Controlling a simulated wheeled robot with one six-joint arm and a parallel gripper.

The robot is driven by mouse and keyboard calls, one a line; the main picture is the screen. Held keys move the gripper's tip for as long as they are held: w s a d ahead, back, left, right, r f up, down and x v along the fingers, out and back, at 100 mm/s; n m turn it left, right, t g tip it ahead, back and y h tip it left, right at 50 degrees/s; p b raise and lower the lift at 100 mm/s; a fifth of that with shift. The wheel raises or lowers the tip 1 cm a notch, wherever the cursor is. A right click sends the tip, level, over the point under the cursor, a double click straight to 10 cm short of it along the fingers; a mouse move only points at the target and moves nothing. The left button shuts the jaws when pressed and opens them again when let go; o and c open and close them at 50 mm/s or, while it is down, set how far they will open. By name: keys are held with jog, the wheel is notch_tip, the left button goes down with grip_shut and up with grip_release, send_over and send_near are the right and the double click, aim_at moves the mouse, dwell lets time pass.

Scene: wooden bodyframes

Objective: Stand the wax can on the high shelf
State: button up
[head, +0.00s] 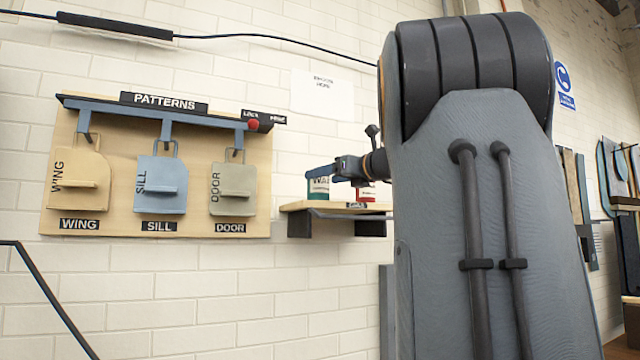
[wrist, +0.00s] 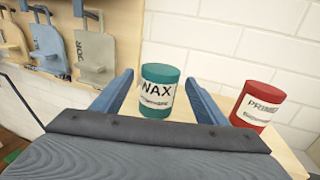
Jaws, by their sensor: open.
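The wax can (wrist: 159,91) is a teal cylinder with a white WAX label. In the wrist view it stands upright on a light wooden shelf (wrist: 185,133), between my gripper's two blue fingers, with a gap on each side. My gripper (wrist: 160,88) is open and does not hold the can. In the head view my gripper (head: 322,172) is at the small wall shelf (head: 298,206), and the wax can (head: 318,188) shows partly behind a finger. The can's base is partly hidden in the head view.
A red primer can (wrist: 258,104) stands on the same shelf to the right, outside the right finger. A pattern board (head: 160,180) with WING, SILL and DOOR patterns hangs on the wall to the left. My arm hides much of the head view's right side.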

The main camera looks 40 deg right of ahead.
jog(key=s+b, duration=0.2)
jog(key=s, duration=0.6)
jog(key=shift+s, duration=0.25)
jog(key=shift+d, duration=0.1)
